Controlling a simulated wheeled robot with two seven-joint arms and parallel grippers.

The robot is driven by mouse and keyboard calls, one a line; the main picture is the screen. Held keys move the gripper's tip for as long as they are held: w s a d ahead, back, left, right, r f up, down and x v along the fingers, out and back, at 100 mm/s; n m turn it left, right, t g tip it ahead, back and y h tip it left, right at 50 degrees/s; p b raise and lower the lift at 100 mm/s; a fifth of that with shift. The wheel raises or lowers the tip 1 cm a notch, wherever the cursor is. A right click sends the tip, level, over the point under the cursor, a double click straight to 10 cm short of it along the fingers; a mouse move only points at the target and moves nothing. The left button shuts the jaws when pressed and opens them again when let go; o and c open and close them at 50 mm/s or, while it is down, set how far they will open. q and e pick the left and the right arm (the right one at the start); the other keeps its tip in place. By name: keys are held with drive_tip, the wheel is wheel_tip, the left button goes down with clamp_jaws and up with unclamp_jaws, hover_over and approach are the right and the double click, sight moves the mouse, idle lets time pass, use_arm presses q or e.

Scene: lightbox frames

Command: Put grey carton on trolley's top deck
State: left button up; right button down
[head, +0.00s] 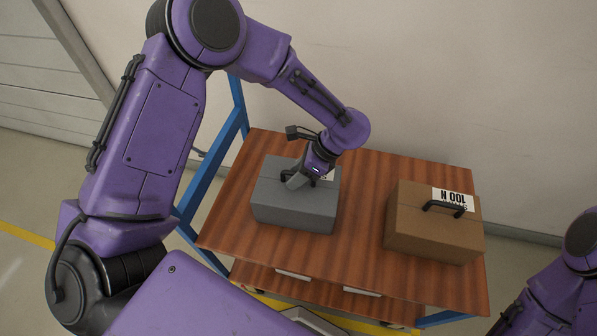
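The grey carton (293,208) stands on the left part of the trolley's wooden top deck (361,224). My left gripper (304,181) is over the middle of the carton's top, at its handle, which it mostly hides. I cannot tell whether the fingers are closed on the handle or apart around it. My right gripper is out of view; only part of my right arm shows at the lower right edge.
A brown carton (424,234) with a black handle and a white label stands on the deck's right part. Bare deck lies between the two cartons. The trolley's blue frame (213,160) rises at the left. A lower deck (318,287) shows below. A wall stands behind.

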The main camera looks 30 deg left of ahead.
use_arm(q)
drive_tip(key=v, duration=1.2)
drive_tip(key=shift+p, duration=0.3)
drive_tip(key=shift+r, duration=0.1)
